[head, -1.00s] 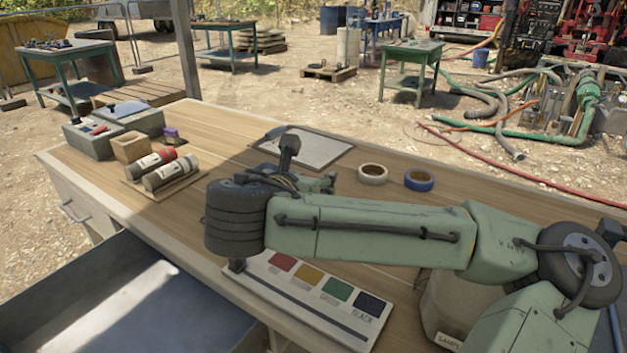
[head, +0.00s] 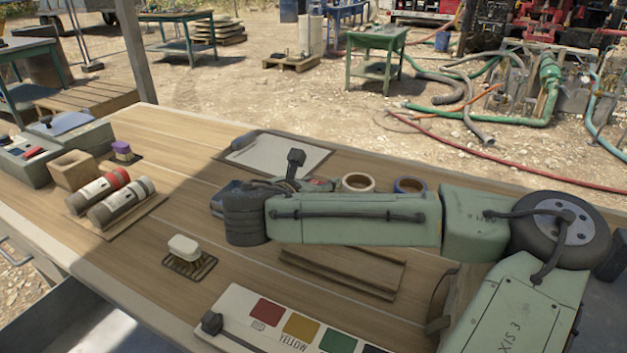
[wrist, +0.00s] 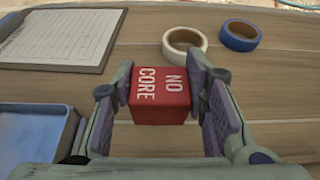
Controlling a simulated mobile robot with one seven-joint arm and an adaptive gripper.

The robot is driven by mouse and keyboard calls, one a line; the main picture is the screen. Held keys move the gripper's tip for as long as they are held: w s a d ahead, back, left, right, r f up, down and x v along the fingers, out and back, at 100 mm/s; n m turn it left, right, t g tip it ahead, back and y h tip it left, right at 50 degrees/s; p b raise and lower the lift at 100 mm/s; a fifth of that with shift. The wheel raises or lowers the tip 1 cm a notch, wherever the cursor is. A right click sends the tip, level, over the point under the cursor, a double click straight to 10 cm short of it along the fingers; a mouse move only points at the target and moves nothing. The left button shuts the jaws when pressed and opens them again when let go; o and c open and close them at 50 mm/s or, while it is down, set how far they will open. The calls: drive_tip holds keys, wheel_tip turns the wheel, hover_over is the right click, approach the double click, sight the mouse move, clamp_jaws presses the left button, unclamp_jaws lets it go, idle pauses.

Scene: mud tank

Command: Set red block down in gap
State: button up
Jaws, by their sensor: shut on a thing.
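The red block (wrist: 160,95), with white "NO CORE" lettering, is between the fingers of my gripper (wrist: 161,78) in the wrist view. Both fingers press on its sides. Bare wooden tabletop lies around it, between the blue tray (wrist: 35,128) on the left and the cream tape roll (wrist: 184,44) ahead on the right. I cannot tell from above whether the block touches the wood. In the head view my forearm and wrist hide most of the gripper. No marked gap is clear in either view.
A clipboard (wrist: 62,38) lies behind the tray, and a blue tape roll (wrist: 239,36) lies right of the cream one. In the head view, a wooden board (head: 340,272), a brush on a rack (head: 184,248) and a colour card (head: 235,303) lie nearer me.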

drive_tip(key=w, duration=0.2)
drive_tip(key=w+p, duration=0.1)
drive_tip(key=w, duration=0.4)
drive_tip(key=shift+a+f, duration=0.35)
drive_tip(key=shift+a, duration=0.05)
drive_tip(key=shift+f+p, duration=0.6)
drive_tip(key=shift+f, duration=1.1)
drive_tip(key=shift+f, duration=0.1)
drive_tip(key=shift+f, duration=0.15)
drive_tip(key=o, duration=1.1)
drive_tip(key=shift+o, duration=0.2)
